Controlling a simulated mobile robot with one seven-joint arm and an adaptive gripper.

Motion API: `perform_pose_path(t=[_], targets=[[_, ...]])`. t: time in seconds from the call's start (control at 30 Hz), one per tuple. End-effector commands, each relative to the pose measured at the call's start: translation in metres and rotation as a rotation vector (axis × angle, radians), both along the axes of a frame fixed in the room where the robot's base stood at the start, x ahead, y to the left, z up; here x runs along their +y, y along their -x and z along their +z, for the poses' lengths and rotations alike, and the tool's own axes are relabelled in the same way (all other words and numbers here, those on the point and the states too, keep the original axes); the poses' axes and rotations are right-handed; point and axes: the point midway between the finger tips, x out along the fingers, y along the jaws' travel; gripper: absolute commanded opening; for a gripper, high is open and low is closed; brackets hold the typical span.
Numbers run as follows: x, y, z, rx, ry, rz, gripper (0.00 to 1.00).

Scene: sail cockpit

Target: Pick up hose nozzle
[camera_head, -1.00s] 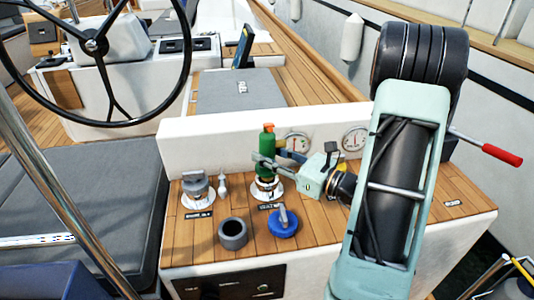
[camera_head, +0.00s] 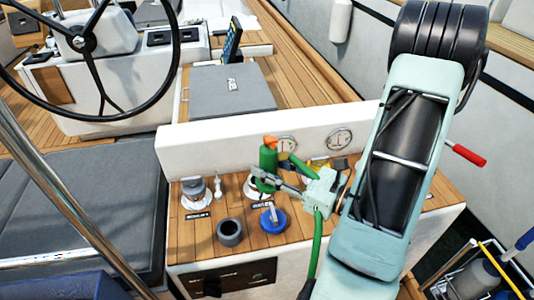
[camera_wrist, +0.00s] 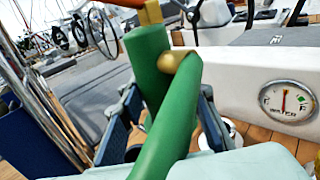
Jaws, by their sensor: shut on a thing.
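The hose nozzle (camera_head: 268,158) is green with an orange top. It is upright between the fingers of my gripper (camera_head: 262,178), just over a round white deck fitting (camera_head: 256,194). In the wrist view the green nozzle body (camera_wrist: 147,62) stands between the two dark finger pads, with a brass piece at its side. A green hose (camera_head: 317,240) runs from the nozzle past my gripper and down over the console front. The gap between nozzle and fitting is partly hidden by the fingers.
A blue cap (camera_head: 273,218), a dark grey ring-shaped cup (camera_head: 230,233) and a grey capped fitting (camera_head: 195,192) stand close on the wooden console top (camera_head: 195,233). A white wall with round gauges (camera_head: 340,139) rises behind. A steering wheel (camera_head: 90,45) is at the upper left.

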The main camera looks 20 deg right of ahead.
Motion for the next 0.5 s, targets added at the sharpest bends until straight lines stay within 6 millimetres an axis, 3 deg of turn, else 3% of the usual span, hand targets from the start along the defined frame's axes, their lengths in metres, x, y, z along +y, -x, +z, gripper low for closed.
perform_pose_path(t=[0.03, 0.5], targets=[[0.0, 0.002, 0.009, 0.002, -0.006, 0.0, 0.0], [0.005, 0.014, 0.01, -0.004, -0.005, -0.002, 0.0]])
